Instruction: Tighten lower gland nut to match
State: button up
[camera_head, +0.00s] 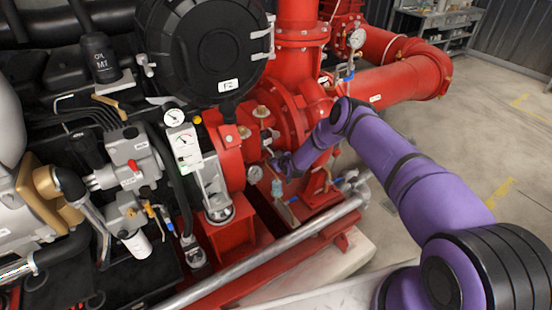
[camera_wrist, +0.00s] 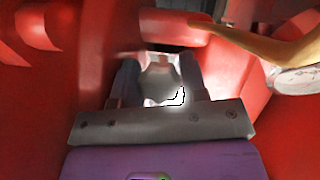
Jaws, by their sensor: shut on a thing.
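My gripper (camera_wrist: 158,78) is shut on a pale grey, blocky metal piece, the gland nut (camera_wrist: 160,80), in the wrist view. The dark fingers stand on its left and right. Its outline is blurred, so its turn angle and thread are unclear. In the head view my gripper (camera_head: 280,163) reaches in against the red pump housing (camera_head: 230,155), beside the shaft area. The nut is hidden there by the gripper and wrist. I cannot make out a second gland nut to compare it with.
Red walls stand close on both sides of the gripper in the wrist view, with a brass-coloured curved part (camera_wrist: 262,45) at the right. Open floor (camera_head: 505,130) is at the right.

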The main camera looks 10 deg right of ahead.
jog(key=shift+m+y, duration=0.4)
jog(key=shift+m, duration=0.1)
dwell(0.3)
jog(key=o, duration=0.9)
jog(key=v, duration=1)
jog(key=shift+s+d+r, duration=0.1)
jog(key=shift+s+r, duration=0.2)
jog(key=shift+s, duration=0.05)
